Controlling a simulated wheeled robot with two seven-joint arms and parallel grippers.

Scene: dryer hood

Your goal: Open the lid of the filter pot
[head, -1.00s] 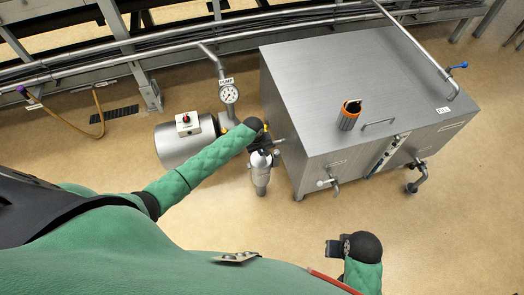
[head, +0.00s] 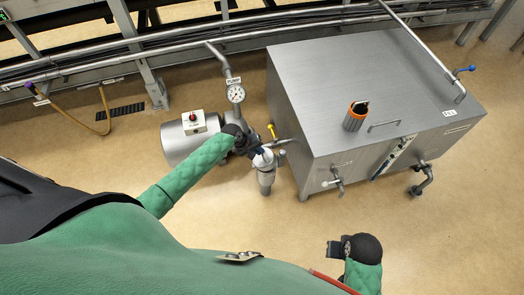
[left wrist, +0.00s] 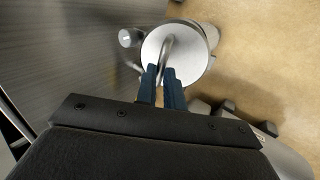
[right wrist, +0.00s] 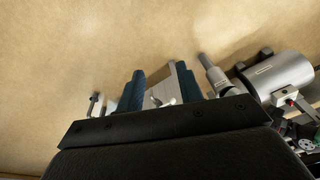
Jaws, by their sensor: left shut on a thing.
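The filter pot (head: 267,183) is a small upright steel cylinder between the pump and the big tank. Its round lid (left wrist: 190,62) fills the top of the pot in the left wrist view, with a bent metal bar handle (left wrist: 167,45) across it. My left gripper (head: 254,151) is at the lid from the pump side; its blue fingers (left wrist: 163,72) are closed on the bar handle. I cannot tell whether the lid is lifted off the rim. My right gripper (head: 334,250) is over bare floor, well apart from the pot; its fingers (right wrist: 160,85) stand open and empty.
The steel tank (head: 345,90) stands close to the right of the pot, with an orange-and-black container (head: 355,116) on top. The pump motor (head: 188,140), a gauge (head: 236,94) and a yellow-handled valve (head: 272,131) are close by. The front floor is clear.

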